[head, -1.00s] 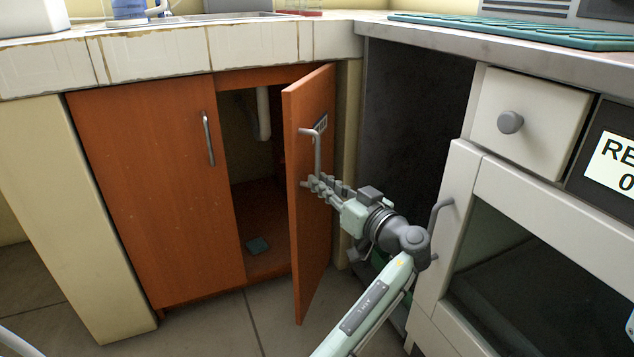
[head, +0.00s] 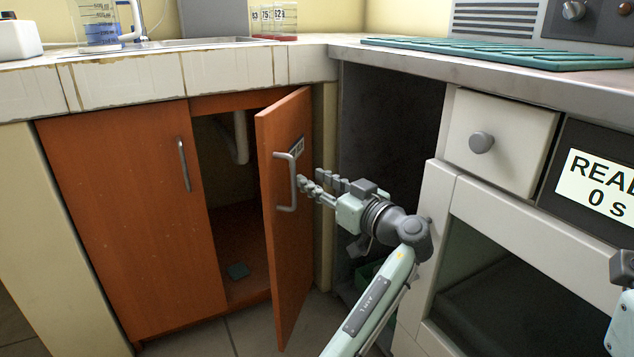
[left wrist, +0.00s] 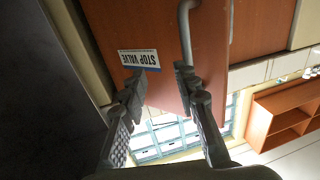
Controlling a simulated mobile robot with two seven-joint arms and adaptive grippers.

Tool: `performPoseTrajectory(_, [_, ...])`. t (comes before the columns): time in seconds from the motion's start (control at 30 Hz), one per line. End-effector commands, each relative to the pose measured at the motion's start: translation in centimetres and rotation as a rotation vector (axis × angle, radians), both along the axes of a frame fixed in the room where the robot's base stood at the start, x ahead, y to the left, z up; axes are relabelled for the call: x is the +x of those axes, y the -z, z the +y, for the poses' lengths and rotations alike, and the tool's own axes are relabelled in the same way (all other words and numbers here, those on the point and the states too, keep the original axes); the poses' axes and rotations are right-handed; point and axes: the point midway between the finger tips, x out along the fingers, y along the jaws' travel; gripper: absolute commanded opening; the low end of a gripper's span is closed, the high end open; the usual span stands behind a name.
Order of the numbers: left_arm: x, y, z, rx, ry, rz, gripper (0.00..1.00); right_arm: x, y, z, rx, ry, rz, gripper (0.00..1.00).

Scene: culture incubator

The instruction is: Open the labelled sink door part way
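The orange sink door (head: 284,240) with a small label (head: 297,145) stands part way open, swung out from the cabinet. In the left wrist view the label (left wrist: 139,60) reads STOP VALVE, upside down. The door's grey bar handle (head: 291,182) is on its outer face. My left gripper (head: 312,183) is open just right of the handle, fingers pointing toward the door. In the left wrist view its fingers (left wrist: 158,88) are spread with nothing between them, the right fingertip close to the handle (left wrist: 188,28); contact is unclear. Only a piece of my right arm shows at the right edge.
The other orange door (head: 130,215) is shut. A white unit with a drawer (head: 500,130) stands close on the right. The counter (head: 130,80) overhangs above.

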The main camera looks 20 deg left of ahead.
Motion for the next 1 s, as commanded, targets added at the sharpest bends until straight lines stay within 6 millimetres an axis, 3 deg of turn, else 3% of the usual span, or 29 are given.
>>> performPoseTrajectory(0.17, [-0.5,0.1,-1.1,0.000,0.002,0.001,0.30,0.0,0.0,0.0,0.001,-0.001,0.001,0.40])
performPoseTrajectory(0.6, [-4.8,0.0,-8.6,-0.002,0.002,0.001,0.30,0.1,0.0,0.0,-0.001,0.000,0.002,0.40])
performPoseTrajectory(0.8, [-5.8,0.0,-10.3,-0.001,0.001,0.000,0.30,0.1,0.0,0.0,-0.001,0.000,0.002,0.40])
performPoseTrajectory(1.0, [-5.9,0.0,-10.5,-0.001,0.000,0.000,0.30,0.1,0.0,0.0,-0.001,0.000,0.002,0.40])
